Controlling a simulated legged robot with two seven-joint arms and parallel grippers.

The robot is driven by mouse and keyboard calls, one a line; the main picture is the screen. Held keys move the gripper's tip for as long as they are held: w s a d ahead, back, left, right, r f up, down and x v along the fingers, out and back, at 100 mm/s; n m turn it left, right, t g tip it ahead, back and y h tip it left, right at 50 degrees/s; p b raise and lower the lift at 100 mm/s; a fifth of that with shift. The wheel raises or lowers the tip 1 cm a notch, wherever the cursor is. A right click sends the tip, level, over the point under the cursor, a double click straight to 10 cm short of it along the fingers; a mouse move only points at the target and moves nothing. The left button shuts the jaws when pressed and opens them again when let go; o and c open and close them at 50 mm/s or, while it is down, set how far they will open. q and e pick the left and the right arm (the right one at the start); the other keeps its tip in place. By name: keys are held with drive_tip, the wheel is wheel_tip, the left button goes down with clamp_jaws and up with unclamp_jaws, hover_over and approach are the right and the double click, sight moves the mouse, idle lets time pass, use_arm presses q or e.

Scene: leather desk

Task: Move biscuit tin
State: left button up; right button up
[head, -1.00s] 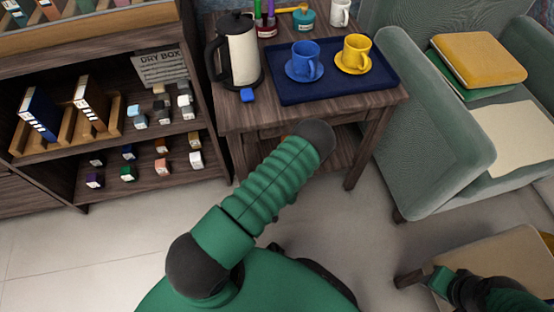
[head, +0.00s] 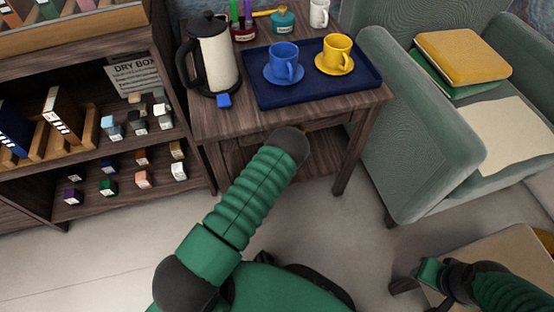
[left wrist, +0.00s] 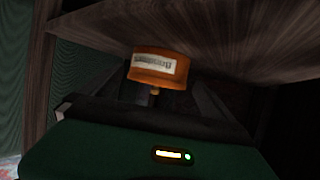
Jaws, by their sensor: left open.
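An orange tin (left wrist: 160,67) with a pale label shows in the left wrist view, under a wooden surface. I take it for the biscuit tin; the label is too blurred to read. My left gripper (left wrist: 155,94) is open, with its dark fingers pointing towards the tin. The tin is ahead, between the finger directions; I cannot tell whether they touch it. In the head view my left arm reaches to the side table (head: 215,125), and the gripper and tin are hidden. My right gripper (head: 432,272) is at the lower right; its jaws are unclear.
On the table stand a kettle (head: 215,60) and a blue tray (head: 262,98) with a blue cup (head: 285,62) and a yellow cup (head: 336,52). A shelf unit (head: 110,215) is at left, an armchair (head: 420,150) at right. A stool (head: 480,255) is near my right arm.

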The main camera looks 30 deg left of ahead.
use_arm(q)
drive_tip(key=b+x, duration=0.2)
drive_tip(key=x, duration=0.3)
drive_tip(key=shift+s+f+b, duration=0.1)
drive_tip(key=shift+f+b, duration=0.1)
drive_tip(key=shift+b, duration=0.1)
drive_tip(key=shift+w+a+f+b, duration=0.15)
drive_tip(key=shift+w+b, duration=0.15)
drive_tip(key=shift+w, duration=0.4)
drive_tip(key=c, duration=1.1)
drive_tip(key=shift+c, duration=0.2)
drive_tip(key=shift+s, duration=0.1)
